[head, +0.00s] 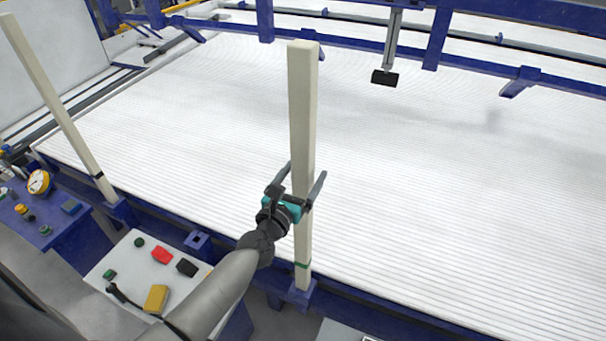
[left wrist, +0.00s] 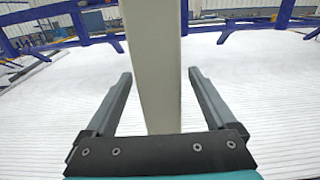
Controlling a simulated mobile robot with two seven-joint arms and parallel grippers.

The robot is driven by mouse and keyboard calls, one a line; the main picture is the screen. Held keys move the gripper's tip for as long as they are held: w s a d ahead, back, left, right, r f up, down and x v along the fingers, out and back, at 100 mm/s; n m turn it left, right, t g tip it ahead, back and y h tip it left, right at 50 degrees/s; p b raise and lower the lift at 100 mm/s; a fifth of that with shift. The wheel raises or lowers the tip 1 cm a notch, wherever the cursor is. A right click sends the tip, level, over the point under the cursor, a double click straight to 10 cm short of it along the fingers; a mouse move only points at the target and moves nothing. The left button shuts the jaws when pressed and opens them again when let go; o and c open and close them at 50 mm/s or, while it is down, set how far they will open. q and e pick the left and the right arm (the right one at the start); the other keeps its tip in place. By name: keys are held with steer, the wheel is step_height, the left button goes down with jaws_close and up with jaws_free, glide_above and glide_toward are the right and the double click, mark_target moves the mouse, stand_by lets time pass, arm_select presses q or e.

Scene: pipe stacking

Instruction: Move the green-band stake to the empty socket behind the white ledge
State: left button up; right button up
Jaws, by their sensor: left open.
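The green-band stake (head: 303,120) is a tall cream post standing upright in a blue socket (head: 302,294) at the near edge of the bed. Its green band shows low down, just above the socket. My left gripper (head: 305,178) is open around the stake at about mid-height, one finger on each side. In the left wrist view the stake (left wrist: 152,70) stands between the open fingers (left wrist: 160,80), with gaps on both sides. An empty blue socket (head: 198,241) sits on the rail to the left, behind the white ledge (head: 130,262). My right gripper is not in view.
A black-band stake (head: 60,105) stands tilted in the picture in a socket further left. A blue panel with a gauge (head: 39,182) is at far left. The ribbed white bed (head: 430,190) is clear.

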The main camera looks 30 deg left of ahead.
arm_select(q)
jaws_close()
stand_by(0.7)
steer(key=shift+r, duration=0.1)
